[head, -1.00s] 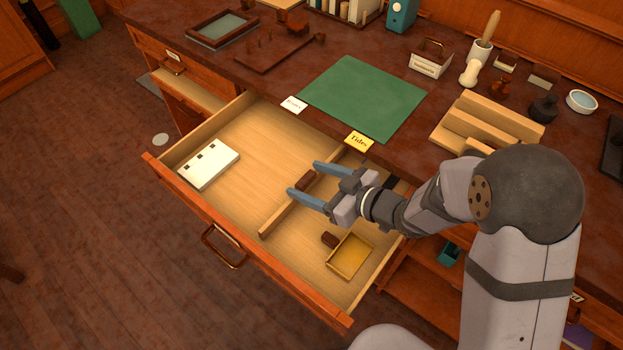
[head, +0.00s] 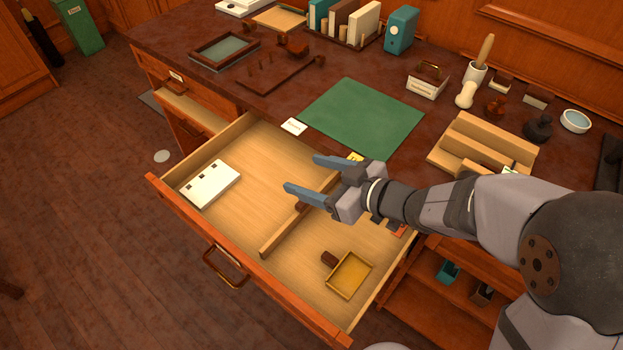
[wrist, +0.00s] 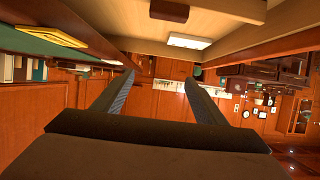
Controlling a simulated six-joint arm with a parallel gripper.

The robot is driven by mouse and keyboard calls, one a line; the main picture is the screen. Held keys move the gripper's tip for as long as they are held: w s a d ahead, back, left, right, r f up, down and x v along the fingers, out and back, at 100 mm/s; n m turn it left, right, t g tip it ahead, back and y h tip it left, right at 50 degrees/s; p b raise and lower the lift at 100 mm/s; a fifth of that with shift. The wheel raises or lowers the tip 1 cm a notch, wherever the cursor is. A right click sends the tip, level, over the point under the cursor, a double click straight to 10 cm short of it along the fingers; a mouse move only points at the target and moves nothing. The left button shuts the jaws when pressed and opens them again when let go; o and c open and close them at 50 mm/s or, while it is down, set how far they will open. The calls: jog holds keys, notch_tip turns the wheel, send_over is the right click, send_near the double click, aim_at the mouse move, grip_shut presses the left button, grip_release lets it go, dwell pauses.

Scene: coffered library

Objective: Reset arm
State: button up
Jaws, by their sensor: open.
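My gripper (head: 312,176) is open, with nothing between its blue-grey fingers. In the head view it appears over the open drawer (head: 259,200), near the wooden divider (head: 274,240) and the desk's front edge. In the wrist view the two fingers (wrist: 158,92) stand wide apart, and the drawer interior shows along the top of the picture. A white box-like item (head: 209,184) lies in the left part of the drawer. My forearm hides the drawer's back right corner.
The desk top holds a green mat (head: 362,117), a white card (head: 293,126), a partly hidden yellow card (head: 355,158) and a stepped wooden rack (head: 480,146). Several desk items stand behind. The drawer front (head: 240,262) sticks out over open floor.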

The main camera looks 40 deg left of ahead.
dwell(0.4)
jog(key=w+d+r+m+t+h+p, duration=0.1)
jog(key=w+d+t+h+p, duration=0.3)
jog(key=d, duration=0.6)
jog(key=w+d+r+m+t+h+p, duration=0.1)
jog(key=w+d+m+t+h+p, duration=0.2)
jog(key=w+d, duration=0.5)
jog(key=s+d+f+m+g+h+b, duration=0.1)
jog(key=s+d+f+m+h, duration=0.15)
jog(key=d, duration=0.45)
jog(key=s+d+f+m+g+h+b, duration=0.1)
jog(key=s+d+m+g+h, duration=0.15)
jog(key=d, duration=0.45)
jog(key=s+d+f+m+h+b, duration=0.1)
jog(key=s+d+f+h, duration=0.15)
jog(key=d, duration=0.55)
jog(key=s+d+f+m+g+y+b, duration=0.1)
jog(key=s+d+f+m+g+b, duration=0.3)
jog(key=s+m, duration=0.4)
notch_tip(320, 180, up, 12)
jog(key=p, duration=1.2)
jog(key=shift+w+r+p, duration=0.2)
jog(key=shift+r+p, duration=0.05)
jog(key=shift+p, duration=0.05)
